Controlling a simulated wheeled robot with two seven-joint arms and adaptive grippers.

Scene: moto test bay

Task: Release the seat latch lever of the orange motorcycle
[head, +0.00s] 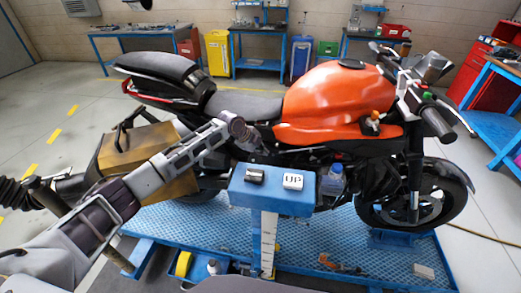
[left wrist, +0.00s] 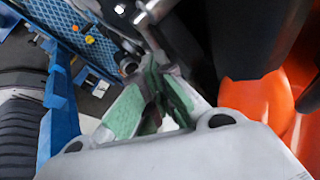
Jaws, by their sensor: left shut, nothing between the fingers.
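The orange motorcycle (head: 335,95) stands side-on on a blue stand, its front wheel to the right. Its black seat (head: 243,105) runs left from the orange tank. My left gripper (head: 245,132) is by the frame just below the seat, in front of the motorcycle's side. In the left wrist view my left gripper (left wrist: 163,85) has its green-padded fingers together with nothing between them. A metal rod (left wrist: 150,12) and dark frame parts are close beyond the fingertips. I cannot clearly make out the seat latch lever; the gripper may hide it. My right gripper is not in view.
A blue control box (head: 272,203) with a black knob and a white "UP" button stands in front of the motorcycle. A tan side case (head: 150,160) lies behind my left arm. A bottle (head: 333,180) is beside the control box. The blue platform (head: 320,255) holds small items.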

